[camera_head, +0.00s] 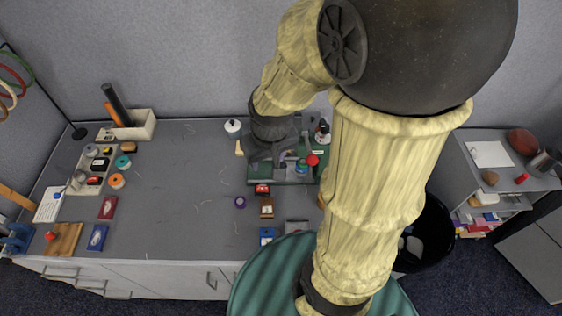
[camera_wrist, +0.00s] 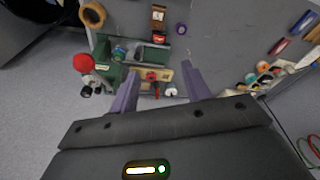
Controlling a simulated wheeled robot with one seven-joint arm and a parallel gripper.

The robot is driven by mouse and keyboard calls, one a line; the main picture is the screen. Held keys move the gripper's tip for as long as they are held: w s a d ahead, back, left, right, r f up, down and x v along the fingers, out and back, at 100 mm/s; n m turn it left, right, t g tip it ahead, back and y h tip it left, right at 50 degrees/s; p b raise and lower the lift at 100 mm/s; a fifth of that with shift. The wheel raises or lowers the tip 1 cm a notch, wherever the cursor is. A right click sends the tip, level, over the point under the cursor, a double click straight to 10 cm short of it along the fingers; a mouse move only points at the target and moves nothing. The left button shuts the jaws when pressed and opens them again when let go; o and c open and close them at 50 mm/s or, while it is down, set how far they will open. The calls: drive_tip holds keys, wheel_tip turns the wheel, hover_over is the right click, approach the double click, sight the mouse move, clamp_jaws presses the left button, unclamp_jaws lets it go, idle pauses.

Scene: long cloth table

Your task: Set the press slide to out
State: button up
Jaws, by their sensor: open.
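The green press (camera_head: 262,176) stands near the back edge of the table, partly hidden by my arm. Its red ball knob (camera_head: 312,160) shows at its right. In the wrist view the green press (camera_wrist: 108,72) is at upper left, with the red knob (camera_wrist: 83,62) beside it. A tan strip (camera_wrist: 140,74) with a red piece (camera_wrist: 151,76) on it lies by the press, in line with the gap between my fingers. I cannot tell for sure which part is the slide or how it is set. My gripper (camera_wrist: 160,68) is open, with purple fingers; nothing is seen held.
A white-topped jar (camera_head: 233,127) stands left of the press. A purple ring (camera_head: 240,202) and a brown block (camera_head: 266,208) lie in front of it. A black bin (camera_head: 437,235) stands right of the table. The table's middle left is clear.

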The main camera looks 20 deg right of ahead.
drive_tip(key=w+d+f+n+g+b, duration=0.1)
drive_tip(key=w+d+f+g+b, duration=0.1)
drive_tip(key=w, duration=0.6)
drive_tip(key=w+d+f+n+g+h+b, duration=0.1)
drive_tip(key=w+d+f+g+b, duration=0.1)
drive_tip(key=w+d+f+b, duration=0.2)
drive_tip(key=w+d+f+n+g+b, duration=0.2)
drive_tip(key=w+f+b, duration=0.6)
drive_tip(key=w, duration=0.4)
drive_tip(key=shift+d+f+g+h, duration=0.3)
drive_tip(key=shift+d+f+h, duration=0.1)
drive_tip(key=shift+d, duration=0.15)
drive_tip(key=p, duration=0.1)
approach(282, 163)
drive_tip(key=x, duration=0.8)
drive_tip(key=shift+s+f, duration=0.25)
drive_tip(key=shift+s, duration=0.15)
